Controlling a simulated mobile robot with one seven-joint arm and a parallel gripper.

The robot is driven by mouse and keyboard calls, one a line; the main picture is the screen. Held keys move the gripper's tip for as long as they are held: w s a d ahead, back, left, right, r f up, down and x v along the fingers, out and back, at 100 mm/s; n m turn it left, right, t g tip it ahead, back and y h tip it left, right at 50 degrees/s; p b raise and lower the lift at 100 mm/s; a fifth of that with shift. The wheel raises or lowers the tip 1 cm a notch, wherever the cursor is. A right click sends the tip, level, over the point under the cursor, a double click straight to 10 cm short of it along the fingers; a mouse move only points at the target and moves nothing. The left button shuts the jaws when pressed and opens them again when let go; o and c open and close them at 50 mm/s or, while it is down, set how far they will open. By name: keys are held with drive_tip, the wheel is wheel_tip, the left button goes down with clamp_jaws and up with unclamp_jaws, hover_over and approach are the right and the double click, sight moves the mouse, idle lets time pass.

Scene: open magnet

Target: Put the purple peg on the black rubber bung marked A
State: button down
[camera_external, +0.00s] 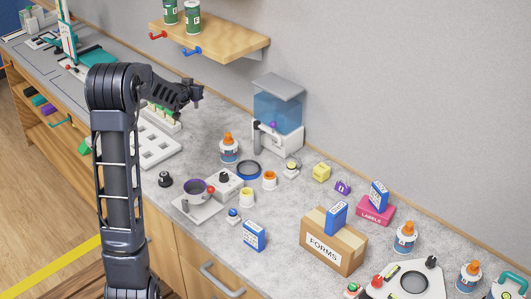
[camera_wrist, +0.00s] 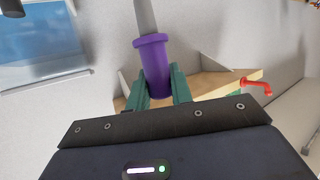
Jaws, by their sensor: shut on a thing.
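The purple peg (camera_wrist: 153,62) shows in the wrist view, a flanged cylinder with a grey shaft standing out of its far end. My gripper (camera_wrist: 156,86) is shut on it, with a green finger on each side. In the external view my gripper (camera_external: 196,93) is raised high above the counter, and the peg cannot be made out there. A small black bung-like object (camera_external: 165,180) with a pale mark stands on the counter's front left, below and left of my gripper. Its letter is too small to read.
A white tray (camera_external: 158,145), a bowl (camera_external: 196,190), a glue bottle (camera_external: 229,150) and a blue-tanked dispenser (camera_external: 278,110) stand near. A wooden wall shelf (camera_external: 215,40) with hooks is behind my gripper. A forms box (camera_external: 332,245) and other clutter fill the right.

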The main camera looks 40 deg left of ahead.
drive_tip(key=s+d+r+m+t+h, duration=0.1)
drive_tip(key=s+d+r, duration=0.1)
drive_tip(key=s, duration=0.8)
drive_tip(key=s+d+r+m+h, duration=0.1)
drive_tip(key=s+d+r+h, duration=0.1)
drive_tip(key=s, duration=0.8)
drive_tip(key=shift+s+d+f, duration=0.1)
drive_tip(key=shift+s+f, duration=0.05)
drive_tip(key=shift+f, duration=4.85)
drive_tip(key=shift+s+d+f, duration=0.1)
drive_tip(key=shift+f, duration=4.85)
drive_tip(key=shift+f, duration=0.2)
drive_tip(key=c, duration=1.2)
unclamp_jaws()
drive_tip(key=shift+c, duration=0.2)
